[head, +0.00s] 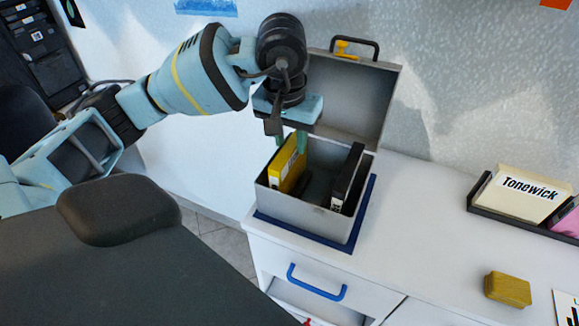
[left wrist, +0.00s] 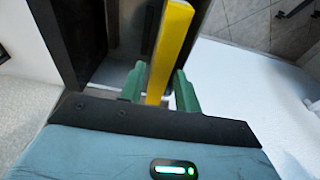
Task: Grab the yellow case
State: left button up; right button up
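The yellow case (head: 287,168) stands upright at the left inside an open grey box on the white cabinet. My left gripper (head: 290,142) points down into the box at the top of the yellow case. In the left wrist view, the green fingers of my left gripper (left wrist: 160,88) are apart, one on each side of the yellow case (left wrist: 170,50). A narrow gap shows beside the case, so the fingers look open around it. The lower part of the case is hidden in the box. My right gripper is not in view.
A black case (head: 346,176) stands at the right inside the grey box (head: 310,217), whose raised lid (head: 350,95) leans near the wall. A dark rack (head: 482,190) holds a cream case (head: 522,193). A yellow sponge-like block (head: 508,289) lies at the right. The cabinet top between is clear.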

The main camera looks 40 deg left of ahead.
aim_at(289, 146)
pick_arm(q)
jog(key=shift+w+a+f, duration=0.1)
jog(key=shift+f, duration=1.1)
jog(key=shift+w+a+f, duration=0.1)
jog(key=shift+f, duration=1.05)
jog(key=shift+c, duration=0.4)
grip_shut()
